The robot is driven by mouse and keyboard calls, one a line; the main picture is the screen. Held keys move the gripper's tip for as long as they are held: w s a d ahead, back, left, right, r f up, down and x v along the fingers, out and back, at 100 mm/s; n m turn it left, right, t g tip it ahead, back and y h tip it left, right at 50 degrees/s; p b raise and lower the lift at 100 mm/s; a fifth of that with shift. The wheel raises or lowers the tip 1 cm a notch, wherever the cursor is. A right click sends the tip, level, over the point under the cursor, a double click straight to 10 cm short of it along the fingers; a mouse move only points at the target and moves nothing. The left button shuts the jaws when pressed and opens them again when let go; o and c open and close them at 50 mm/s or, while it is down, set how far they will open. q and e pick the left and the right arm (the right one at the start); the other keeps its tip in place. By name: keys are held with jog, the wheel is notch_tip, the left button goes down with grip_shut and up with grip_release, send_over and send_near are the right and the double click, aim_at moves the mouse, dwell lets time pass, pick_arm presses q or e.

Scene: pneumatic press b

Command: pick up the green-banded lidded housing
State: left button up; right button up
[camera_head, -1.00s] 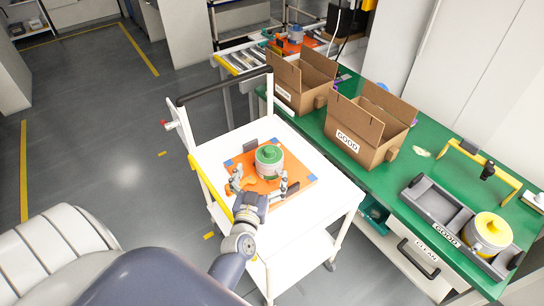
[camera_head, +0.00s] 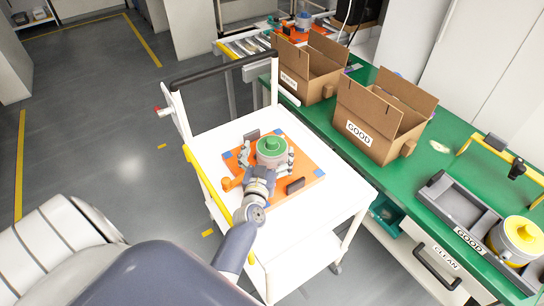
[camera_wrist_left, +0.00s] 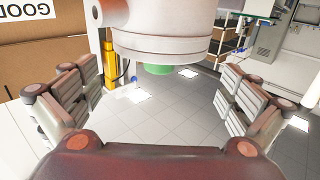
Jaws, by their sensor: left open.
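The green-banded lidded housing (camera_head: 271,151) stands upright on an orange board (camera_head: 304,158) on the white cart. It is a pale grey cylinder with a green top. My left gripper (camera_head: 267,158) is open, with one finger on each side of the housing's near part. In the left wrist view the grey body of the housing (camera_wrist_left: 165,38) fills the top middle, ahead of the spread fingers (camera_wrist_left: 158,88). Gaps show between the fingers and the body there. My right gripper is in neither view.
The white cart top (camera_head: 325,195) is clear to the right of the board. Dark upright blocks (camera_head: 295,186) stand at the board's edges. Cardboard boxes (camera_head: 383,120) and a grey tray with a yellow-topped housing (camera_head: 517,240) sit on the green bench.

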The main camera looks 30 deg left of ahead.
aim_at(272, 139)
pick_arm(q)
jog(key=b+x, duration=0.1)
jog(key=x, duration=0.3)
jog(key=shift+f+b, duration=0.25)
jog(key=shift+b, duration=0.1)
jog(key=shift+w+a, duration=0.1)
jog(key=shift+w, duration=0.25)
jog(key=shift+s+r, duration=0.1)
jog(key=shift+c, duration=0.2)
jog(key=c, duration=1.8)
jog(key=shift+r, duration=0.1)
jog(key=shift+c, duration=0.6)
jog(key=shift+r+p, duration=0.5)
jog(key=shift+p, duration=0.05)
notch_tip(272, 139, up, 9)
jog(key=p, duration=0.9)
jog(key=shift+p, duration=0.35)
